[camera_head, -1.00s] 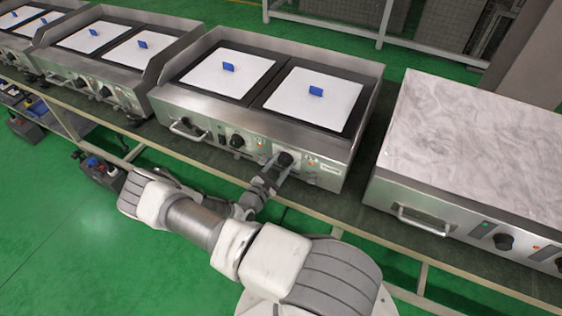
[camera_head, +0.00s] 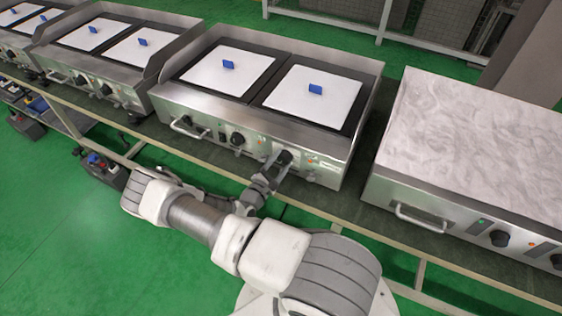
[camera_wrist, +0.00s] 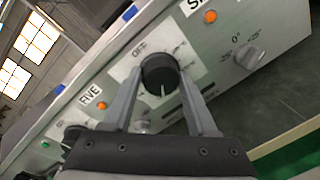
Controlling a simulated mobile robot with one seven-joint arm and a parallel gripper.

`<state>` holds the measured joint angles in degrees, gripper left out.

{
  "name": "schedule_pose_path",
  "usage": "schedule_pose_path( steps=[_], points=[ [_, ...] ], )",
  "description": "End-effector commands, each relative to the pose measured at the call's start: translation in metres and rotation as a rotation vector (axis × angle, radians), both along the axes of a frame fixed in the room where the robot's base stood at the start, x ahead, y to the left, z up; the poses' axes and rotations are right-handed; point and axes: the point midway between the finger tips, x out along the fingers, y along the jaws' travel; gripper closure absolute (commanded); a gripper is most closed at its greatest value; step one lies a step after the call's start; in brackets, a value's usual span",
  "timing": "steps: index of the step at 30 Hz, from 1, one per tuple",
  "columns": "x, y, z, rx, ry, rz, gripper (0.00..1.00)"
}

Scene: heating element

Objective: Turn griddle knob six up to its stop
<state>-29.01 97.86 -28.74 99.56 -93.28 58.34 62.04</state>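A black round knob (camera_wrist: 160,76) sits on the griddle's steel front panel, below and left of a partly cut-off label starting "SI" (camera_wrist: 196,3). "OFF" is printed at its upper left, and its pale pointer line points down in the wrist view. My gripper (camera_wrist: 161,78) has one finger on each side of the knob, and both fingertips appear to press against it. In the head view my gripper (camera_head: 281,163) is at the right-hand knob of the middle griddle (camera_head: 252,136), mostly covering that knob.
Another black knob (camera_wrist: 72,132) is at the left by the "FIVE" label (camera_wrist: 91,96). A small grey knob (camera_wrist: 248,55) marked 0° is at the right. In the head view, another appliance with a marbled top (camera_head: 485,140) stands to the right, with a gap between.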

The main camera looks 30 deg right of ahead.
Motion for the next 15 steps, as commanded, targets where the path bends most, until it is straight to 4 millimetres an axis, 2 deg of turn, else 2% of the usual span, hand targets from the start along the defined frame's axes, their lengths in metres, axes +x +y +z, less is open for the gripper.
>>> schedule_pose_path(
  steps=[1, 4, 5, 15],
  points=[
    [0.0, 0.0002, -0.0001, 0.0, -0.001, 0.0, 0.33],
    [0.0, 0.0001, -0.0001, 0.0, 0.0, 0.0, 0.15],
    [0.0, 0.0001, -0.0001, 0.0, 0.0, 0.0, 0.12],
    [-0.0012, 0.0032, 0.0001, 0.001, 0.0, 0.001, 0.12]
  ],
)
